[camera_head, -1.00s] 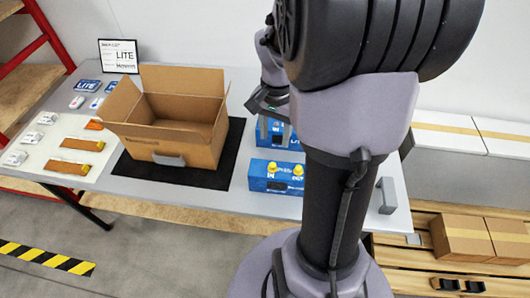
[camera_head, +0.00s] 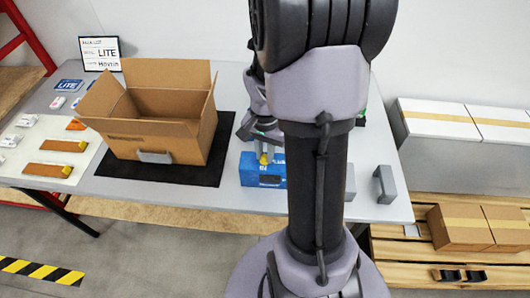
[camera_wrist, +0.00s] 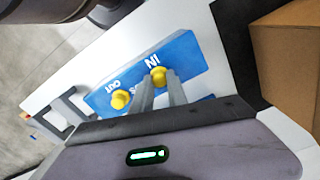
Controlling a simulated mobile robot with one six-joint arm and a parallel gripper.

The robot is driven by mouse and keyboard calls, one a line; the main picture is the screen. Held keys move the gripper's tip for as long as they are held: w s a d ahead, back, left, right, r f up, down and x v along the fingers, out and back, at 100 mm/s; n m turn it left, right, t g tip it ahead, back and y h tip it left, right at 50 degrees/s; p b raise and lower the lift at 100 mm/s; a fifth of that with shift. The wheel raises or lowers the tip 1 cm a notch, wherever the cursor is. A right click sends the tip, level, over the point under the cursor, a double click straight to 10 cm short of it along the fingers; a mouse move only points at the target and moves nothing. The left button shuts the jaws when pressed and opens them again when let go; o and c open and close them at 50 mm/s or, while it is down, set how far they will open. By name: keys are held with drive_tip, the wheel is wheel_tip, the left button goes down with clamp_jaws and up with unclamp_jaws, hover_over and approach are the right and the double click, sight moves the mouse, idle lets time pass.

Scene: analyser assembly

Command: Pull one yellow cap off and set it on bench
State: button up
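The blue analyser unit (camera_head: 249,172) lies on the bench below my gripper, partly hidden by my arm. In the wrist view its blue face (camera_wrist: 188,55) carries a yellow cap by the IN label (camera_wrist: 158,76) and another by the OUT label (camera_wrist: 120,100). My gripper (camera_wrist: 160,77) points down at the IN cap, its two grey fingers apart with the cap between or just beyond their tips. I cannot tell whether they touch it. In the head view my gripper (camera_head: 265,150) is above one yellow cap (camera_head: 264,159). The second blue unit is hidden there.
An open cardboard box (camera_head: 158,135) stands on a black mat (camera_head: 190,176) left of the unit. Grey blocks (camera_head: 385,184) stand at the bench's right end. A white mat (camera_head: 30,165) with small parts lies at the left. Bare bench (camera_head: 230,196) shows in front.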

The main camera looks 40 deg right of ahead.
sight(265, 155)
clamp_jaws()
drive_tip(key=shift+c, duration=0.6)
unclamp_jaws()
clamp_jaws()
drive_tip(key=shift+r+p, duration=0.4)
drive_tip(key=shift+r, duration=0.1)
wheel_tip(265, 155, up, 7)
drive_tip(key=p, duration=0.5)
drive_tip(key=shift+p, duration=0.35)
drive_tip(key=shift+f, duration=0.1)
drive_tip(key=shift+f, duration=0.1)
